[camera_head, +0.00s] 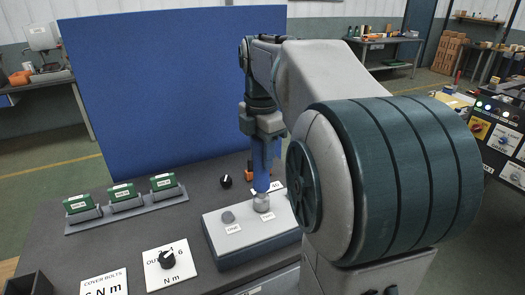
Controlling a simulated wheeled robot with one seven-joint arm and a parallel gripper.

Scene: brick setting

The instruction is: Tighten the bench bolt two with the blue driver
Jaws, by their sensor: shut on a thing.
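My gripper (264,136) is shut on the blue driver (261,172), which hangs upright, tip down, above a grey block (221,241). The lower end of the driver meets, or is just over, the right-hand bolt (262,203) on the block; I cannot tell if they touch. A second bolt (228,217) stands to the left on the same block. Each bolt has a small white label in front, too small to read surely. My arm hides the right side of the block.
A blue panel (160,90) rises behind the bench. Several green-topped pieces (122,192) sit in a rack at left. A dial plate (168,262) and a "COVER BOLTS" N m card (104,285) lie in front. A black knob (225,181) stands behind the block.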

